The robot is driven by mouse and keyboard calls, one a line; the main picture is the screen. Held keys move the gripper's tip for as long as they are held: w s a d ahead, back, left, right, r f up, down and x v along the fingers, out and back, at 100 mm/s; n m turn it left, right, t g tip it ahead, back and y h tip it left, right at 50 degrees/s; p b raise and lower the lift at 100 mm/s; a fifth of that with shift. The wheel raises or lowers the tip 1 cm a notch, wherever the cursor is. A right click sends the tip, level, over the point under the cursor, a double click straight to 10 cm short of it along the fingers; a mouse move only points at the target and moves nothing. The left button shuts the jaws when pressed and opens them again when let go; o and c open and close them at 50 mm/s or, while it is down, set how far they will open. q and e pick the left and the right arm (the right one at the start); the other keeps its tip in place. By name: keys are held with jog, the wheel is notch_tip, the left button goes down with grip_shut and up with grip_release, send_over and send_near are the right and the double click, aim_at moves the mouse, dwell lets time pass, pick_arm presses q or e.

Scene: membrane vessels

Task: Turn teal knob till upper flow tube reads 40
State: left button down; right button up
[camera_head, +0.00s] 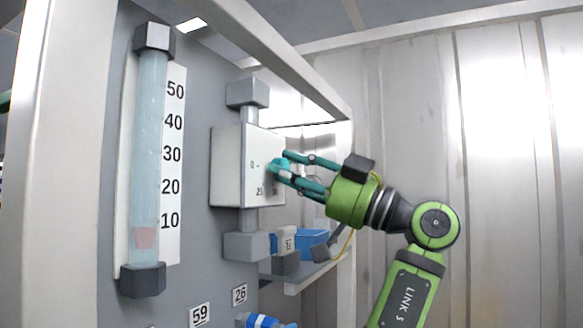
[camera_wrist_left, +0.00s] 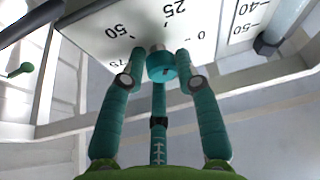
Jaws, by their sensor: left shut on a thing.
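The upper flow tube (camera_head: 148,150) stands upright on a grey panel beside a white scale (camera_head: 175,145) marked 10 to 50. A reddish float (camera_head: 145,238) sits low in it, a little below the 10 mark. To its right a white box (camera_head: 232,165) carries a dial face with numbers. The teal knob (camera_head: 281,165) sticks out from that face; in the left wrist view the knob (camera_wrist_left: 161,66) lies between the fingertips. My left gripper (camera_head: 284,170) is shut on the knob, fingers on both sides of it. My right gripper is not in view.
A white frame post (camera_head: 65,160) stands left, and a frame beam (camera_head: 265,55) runs above the box.

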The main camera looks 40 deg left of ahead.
pick_arm(q)
jog(key=shift+r+n+g, duration=0.15)
jog(key=shift+n+g, duration=0.25)
jog(key=shift+n, duration=0.5)
jog(key=c, duration=1)
grip_release()
jog(key=shift+s, duration=0.15)
jog(key=v, duration=1.2)
jog(key=shift+d+r, duration=0.15)
jog(key=shift+r, duration=0.05)
